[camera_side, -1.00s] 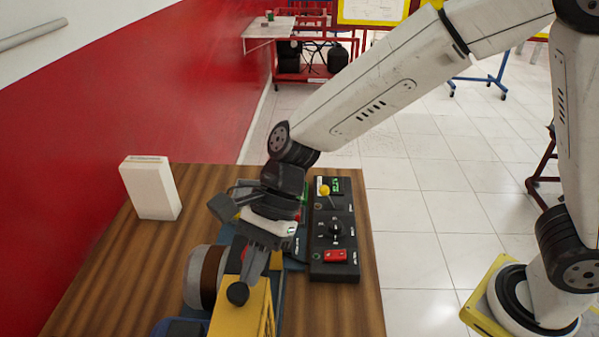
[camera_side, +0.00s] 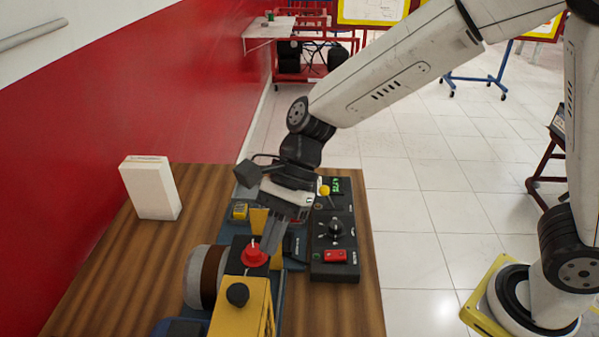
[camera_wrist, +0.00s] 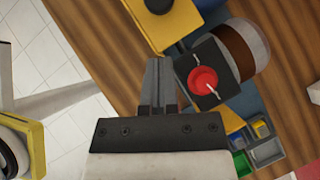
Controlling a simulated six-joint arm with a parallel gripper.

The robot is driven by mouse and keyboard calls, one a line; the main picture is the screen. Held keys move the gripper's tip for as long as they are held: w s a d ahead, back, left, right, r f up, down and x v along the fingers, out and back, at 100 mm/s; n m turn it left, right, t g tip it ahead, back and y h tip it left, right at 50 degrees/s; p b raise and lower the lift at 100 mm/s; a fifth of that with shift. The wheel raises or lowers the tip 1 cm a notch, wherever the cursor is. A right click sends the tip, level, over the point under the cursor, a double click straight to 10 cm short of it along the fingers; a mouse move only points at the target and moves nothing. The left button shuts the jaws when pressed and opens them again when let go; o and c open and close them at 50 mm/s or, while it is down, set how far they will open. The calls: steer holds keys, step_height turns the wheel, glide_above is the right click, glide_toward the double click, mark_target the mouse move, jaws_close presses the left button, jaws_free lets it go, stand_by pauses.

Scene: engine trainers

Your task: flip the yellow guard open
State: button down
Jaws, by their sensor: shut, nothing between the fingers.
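A yellow block with a black knob (camera_side: 245,308) stands at the front of the bench; it also shows in the wrist view (camera_wrist: 154,25). Behind it is a black box with a red knob (camera_side: 254,254), also clear in the wrist view (camera_wrist: 203,80). A yellow upright piece (camera_side: 258,221) stands behind that box, partly hidden by my gripper. I cannot tell for sure which yellow part is the guard, or its hinge position. My gripper (camera_side: 269,248) is shut and empty, pointing down just right of the red knob. In the wrist view its fingers (camera_wrist: 157,62) are together beside the black box.
A black control panel (camera_side: 333,261) with a dial, a red switch and a yellow-tipped lever lies right of my gripper. A brown and grey cylinder (camera_side: 205,278) is at left. A white box (camera_side: 151,189) stands farther back left. The wooden table is clear between them.

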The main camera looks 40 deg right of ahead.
steer(key=v, duration=0.8)
steer(key=shift+d+r, duration=0.2)
steer(key=shift+r, duration=0.15)
steer(key=shift+w, duration=0.1)
steer(key=s+d+f+n+t+h, duration=0.2)
steer(key=d+f+n+h, duration=0.1)
steer(key=d+f+n, duration=0.4)
steer(key=s+d+f+n+t+h, duration=0.3)
steer(key=d+f+n, duration=0.4)
steer(key=d, duration=0.6)
steer(key=shift+s+f+h, duration=0.2)
steer(key=shift+h, duration=0.6)
steer(key=shift+w+a, duration=0.1)
steer(key=shift+w, duration=0.05)
